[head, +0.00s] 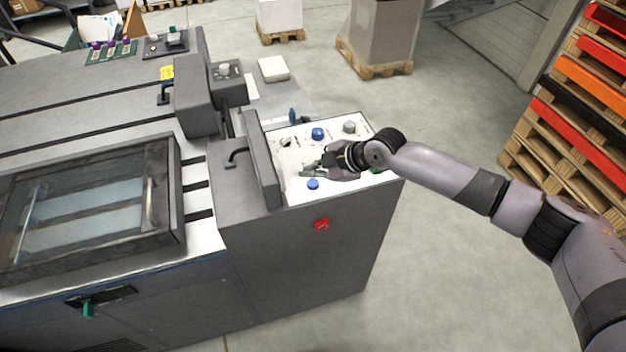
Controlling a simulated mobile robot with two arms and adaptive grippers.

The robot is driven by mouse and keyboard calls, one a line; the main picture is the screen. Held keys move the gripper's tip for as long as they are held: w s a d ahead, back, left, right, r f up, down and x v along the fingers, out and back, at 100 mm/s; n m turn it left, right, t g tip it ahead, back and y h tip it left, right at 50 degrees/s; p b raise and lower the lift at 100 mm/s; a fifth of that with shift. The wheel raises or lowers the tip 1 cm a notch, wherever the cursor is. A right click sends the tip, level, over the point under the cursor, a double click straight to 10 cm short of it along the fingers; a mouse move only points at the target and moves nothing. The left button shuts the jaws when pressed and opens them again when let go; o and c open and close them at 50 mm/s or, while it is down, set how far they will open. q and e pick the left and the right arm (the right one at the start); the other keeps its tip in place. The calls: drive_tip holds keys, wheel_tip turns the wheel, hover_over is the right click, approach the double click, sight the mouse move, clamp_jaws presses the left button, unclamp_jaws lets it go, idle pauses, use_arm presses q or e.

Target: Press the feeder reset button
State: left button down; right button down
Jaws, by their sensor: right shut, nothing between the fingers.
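A white control panel (352,190) sits on top of the dark grey machine's right end. It carries a blue button (313,184) near its front edge, a larger blue knob (318,133) farther back and a grey knob (349,127) at the back right. I cannot read which one is labelled feeder reset. My right gripper (305,171) is shut and empty, over the panel between the two blue controls. Its tips are just behind the front blue button; I cannot tell whether they touch the panel. Part of a green control (377,170) shows beside my wrist. My left gripper is not in view.
A raised dark grey cover (262,165) stands along the panel's left side. A red switch (321,224) is on the machine's front face. Stacked pallets (570,120) stand at the right. The floor right of the machine is clear.

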sight(313, 185)
drive_tip(key=shift+r+p, duration=1.05)
drive_tip(key=shift+r, duration=0.95)
drive_tip(key=shift+f, duration=0.1)
